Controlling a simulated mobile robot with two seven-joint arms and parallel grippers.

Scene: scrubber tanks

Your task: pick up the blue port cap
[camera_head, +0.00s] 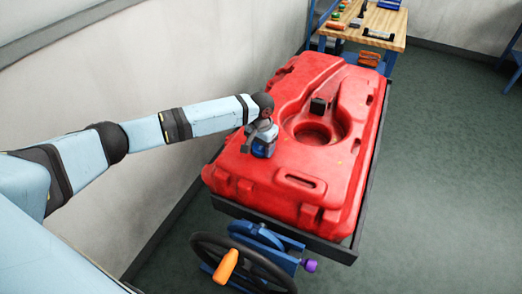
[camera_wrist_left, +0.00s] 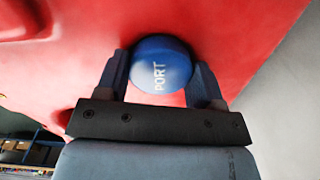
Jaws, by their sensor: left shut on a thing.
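The blue port cap (camera_wrist_left: 160,62) is round and marked "PORT" in white. In the left wrist view it sits between the two fingers of my left gripper (camera_wrist_left: 160,82), against the red tank surface. In the head view a bit of the blue cap (camera_head: 262,149) shows under my left gripper (camera_head: 261,142), at the near left part of the red tank (camera_head: 340,172). My left gripper is shut on the cap. I cannot tell whether the cap touches the tank or is just above it. My right gripper is out of view.
A wooden workbench (camera_head: 385,25) with tools stands behind. A wall is on the left; open floor (camera_head: 440,180) is on the right.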

